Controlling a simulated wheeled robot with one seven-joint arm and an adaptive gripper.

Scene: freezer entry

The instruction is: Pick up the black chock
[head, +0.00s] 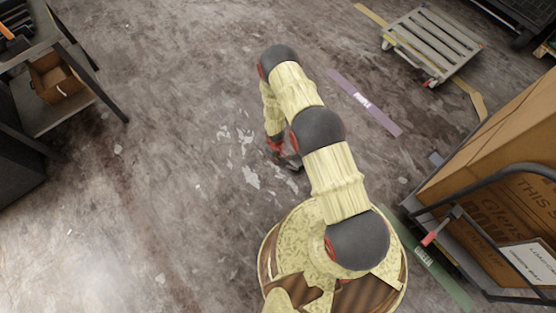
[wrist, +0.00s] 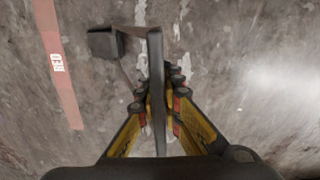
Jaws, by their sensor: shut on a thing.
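The black chock (wrist: 156,60) is between the fingers of my gripper (wrist: 157,95) in the wrist view. It shows as a long dark upright piece, with a squarish dark block (wrist: 104,43) to its upper left that seems joined to it by a thin bar. My gripper is shut on the long piece, with yellow fingers on both sides. In the head view my gripper hangs low over the floor, mostly hidden by my arm, and the chock cannot be made out clearly there.
A wooden dolly (head: 433,45) stands at the upper right. A cart with a large cardboard box (head: 500,150) is at the right. A dark shelf cart (head: 60,90) is at the left. A purple floor strip (head: 364,102) lies right of my arm. The floor at lower left is clear.

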